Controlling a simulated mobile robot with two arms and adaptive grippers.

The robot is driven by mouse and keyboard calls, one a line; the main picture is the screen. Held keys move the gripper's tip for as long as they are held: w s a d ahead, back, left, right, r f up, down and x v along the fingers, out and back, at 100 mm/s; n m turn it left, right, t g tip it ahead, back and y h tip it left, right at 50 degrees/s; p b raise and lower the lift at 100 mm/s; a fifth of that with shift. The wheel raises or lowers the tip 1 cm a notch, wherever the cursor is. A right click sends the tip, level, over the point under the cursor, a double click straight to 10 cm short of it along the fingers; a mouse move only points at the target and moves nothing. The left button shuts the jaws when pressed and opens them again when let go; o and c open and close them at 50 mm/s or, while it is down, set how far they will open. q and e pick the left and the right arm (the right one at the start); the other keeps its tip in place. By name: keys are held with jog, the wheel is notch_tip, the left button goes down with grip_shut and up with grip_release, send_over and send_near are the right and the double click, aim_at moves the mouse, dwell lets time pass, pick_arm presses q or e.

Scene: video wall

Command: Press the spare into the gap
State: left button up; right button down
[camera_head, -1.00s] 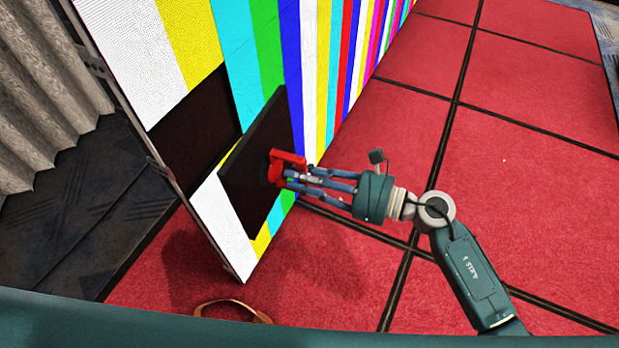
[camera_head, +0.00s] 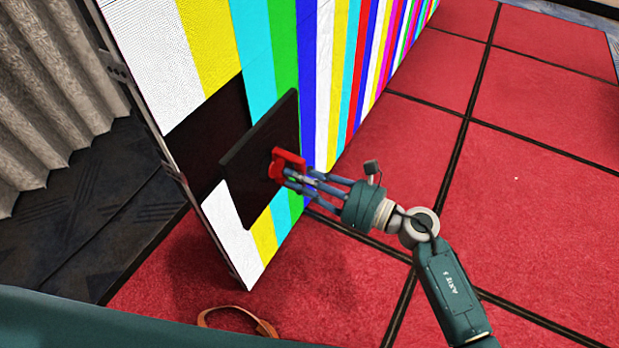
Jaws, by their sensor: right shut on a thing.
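The spare (camera_head: 252,160) is a dark, flat panel, held upright in front of the colour-striped video wall (camera_head: 222,36). A red handle (camera_head: 287,164) sits on its near face. My right gripper (camera_head: 291,174) is shut on this red handle. The gap (camera_head: 207,134) is a black opening in the wall near its left edge. The spare overlaps the gap's right part in this view and hides it. The spare stands out at an angle to the wall; whether any edge touches the wall cannot be told. My left gripper is not in view.
Red carpet tiles (camera_head: 545,190) with dark seams give free floor at the right. A tan loop (camera_head: 237,318) lies on the carpet at the bottom. A grey pleated curtain (camera_head: 55,90) and dark floor (camera_head: 95,200) lie left of the wall's edge.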

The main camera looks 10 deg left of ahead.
jog(key=shift+r+x, duration=0.1)
jog(key=shift+x, duration=0.8)
jog(key=shift+r+x, duration=0.15)
jog(key=shift+x, duration=0.7)
jog(key=shift+a, duration=0.2)
jog(key=shift+b+x, duration=1.05)
jog(key=shift+x, duration=1.95)
jog(key=shift+w+a, duration=0.1)
jog(key=shift+a, duration=0.2)
